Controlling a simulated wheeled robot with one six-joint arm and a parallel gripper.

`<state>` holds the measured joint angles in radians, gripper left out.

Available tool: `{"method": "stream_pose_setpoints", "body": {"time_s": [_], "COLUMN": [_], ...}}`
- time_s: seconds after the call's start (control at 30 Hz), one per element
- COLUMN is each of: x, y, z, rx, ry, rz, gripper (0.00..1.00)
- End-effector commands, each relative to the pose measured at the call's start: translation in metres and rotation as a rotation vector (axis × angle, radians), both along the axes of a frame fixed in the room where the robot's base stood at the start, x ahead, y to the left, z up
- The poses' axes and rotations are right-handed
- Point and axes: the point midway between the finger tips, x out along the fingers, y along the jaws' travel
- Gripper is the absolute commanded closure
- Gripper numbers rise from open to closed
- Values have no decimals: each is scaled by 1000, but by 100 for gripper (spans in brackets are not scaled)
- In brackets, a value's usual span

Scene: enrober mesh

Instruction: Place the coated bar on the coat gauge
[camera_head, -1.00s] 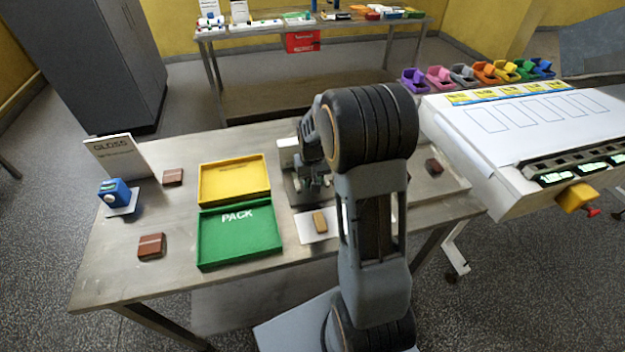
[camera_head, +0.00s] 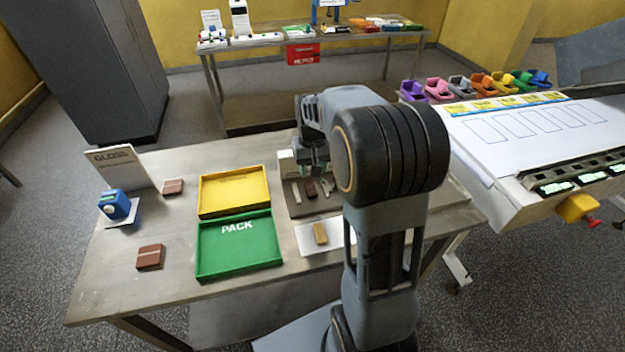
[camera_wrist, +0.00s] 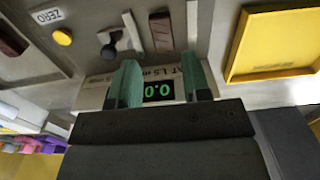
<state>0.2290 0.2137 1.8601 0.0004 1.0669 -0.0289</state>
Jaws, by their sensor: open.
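The coat gauge stands on the bench; its bare grey plate (camera_head: 297,209) shows in the head view and its green 0.0 display (camera_wrist: 158,91) in the wrist view. A dark brown bar (camera_head: 310,188) lies on the gauge plate between pale strips. It also shows in the wrist view (camera_wrist: 160,32), ahead of my fingertips and apart from them. My gripper (camera_wrist: 158,72) is open and empty, with the display visible between its two green fingers. In the head view my gripper (camera_head: 313,160) hangs above the back of the gauge, partly hidden by my arm.
A yellow tray (camera_head: 233,173) and a green PACK tray (camera_head: 205,262) sit left of the gauge. Brown bars (camera_head: 150,257) lie further left. A tan block (camera_head: 320,233) rests on a white card in front. A yellow button (camera_wrist: 62,36) and another bar (camera_wrist: 12,38) show in the wrist view.

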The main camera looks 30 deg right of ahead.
Motion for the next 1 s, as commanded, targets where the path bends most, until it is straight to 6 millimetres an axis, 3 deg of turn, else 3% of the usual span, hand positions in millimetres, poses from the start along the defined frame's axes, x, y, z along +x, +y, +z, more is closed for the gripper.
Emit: {"method": "stream_pose_setpoints", "body": {"time_s": [0.27,0.37,0.5,0.7,0.83,1.0], "x": [-7,-26,-69,-124,-147,-160], "y": [7,23,52,81,90,95], "z": [30,44,58,59,53,48], "rx": [-4,-13,-26,-34,-34,-34], "ry": [-18,-62,-150,-264,-314,-341], "rz": [11,38,93,162,190,205], "gripper": [56,56,56,56,56,56]}}
